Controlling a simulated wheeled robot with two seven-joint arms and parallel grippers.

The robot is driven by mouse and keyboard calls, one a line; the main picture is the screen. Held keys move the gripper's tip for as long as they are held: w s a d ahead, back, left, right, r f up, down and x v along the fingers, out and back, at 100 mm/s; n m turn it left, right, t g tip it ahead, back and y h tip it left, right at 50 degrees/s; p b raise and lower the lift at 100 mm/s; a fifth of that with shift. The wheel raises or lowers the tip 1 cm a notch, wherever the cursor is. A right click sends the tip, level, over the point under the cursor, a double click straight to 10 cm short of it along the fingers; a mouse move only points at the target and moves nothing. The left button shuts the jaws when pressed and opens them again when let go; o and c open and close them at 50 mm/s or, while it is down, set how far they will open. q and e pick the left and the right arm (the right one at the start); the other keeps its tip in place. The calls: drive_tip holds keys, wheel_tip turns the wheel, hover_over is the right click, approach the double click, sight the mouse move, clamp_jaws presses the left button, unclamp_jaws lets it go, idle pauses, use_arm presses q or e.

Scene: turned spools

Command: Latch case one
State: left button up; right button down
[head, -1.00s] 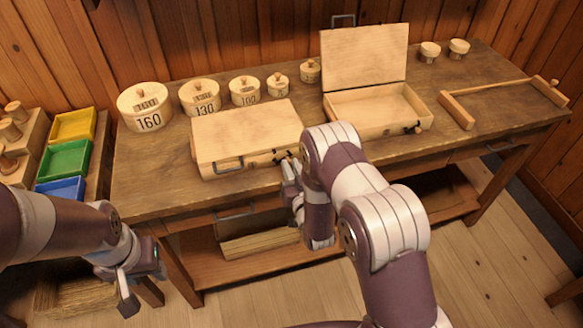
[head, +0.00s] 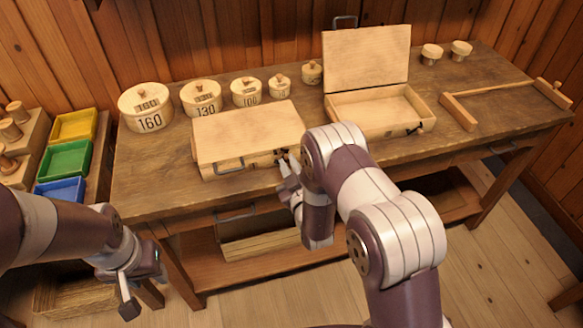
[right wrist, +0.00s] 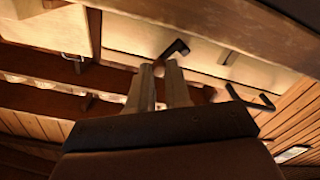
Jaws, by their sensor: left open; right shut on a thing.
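A closed pale wooden case (head: 248,130) lies on the bench left of the middle, with its lid down and a metal handle (head: 228,166) on its front. My right gripper (head: 285,161) is at the right part of its front, shut on a small dark latch (right wrist: 177,48). In the right wrist view the fingers (right wrist: 159,70) are close together at the latch. My forearm hides part of the case's front right corner. A second case (head: 378,109) stands to the right with its lid raised. My left gripper (head: 140,285) is open and empty, low at the left.
Lidded round boxes, one marked 160 (head: 147,107), stand along the back. A wooden tool with a long rod (head: 492,88) lies at the right. Yellow, green (head: 64,160) and blue trays are at the left. The bench front has drawer handles (head: 236,213).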

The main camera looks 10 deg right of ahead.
drive_tip(key=n, duration=0.1)
drive_tip(key=a+n, duration=0.1)
drive_tip(key=n, duration=0.1)
drive_tip(key=n+b, duration=0.1)
drive_tip(key=n, duration=0.1)
drive_tip(key=shift+a+r, duration=0.15)
drive_tip(key=shift+r, duration=0.25)
drive_tip(key=shift+n, duration=0.3)
drive_tip(key=c, duration=1.1)
unclamp_jaws()
drive_tip(key=shift+o, duration=0.2)
drive_tip(key=s+b, duration=0.1)
drive_tip(key=s, duration=1.1)
drive_tip(key=shift+s+d, duration=0.25)
drive_tip(key=shift+s, duration=0.15)
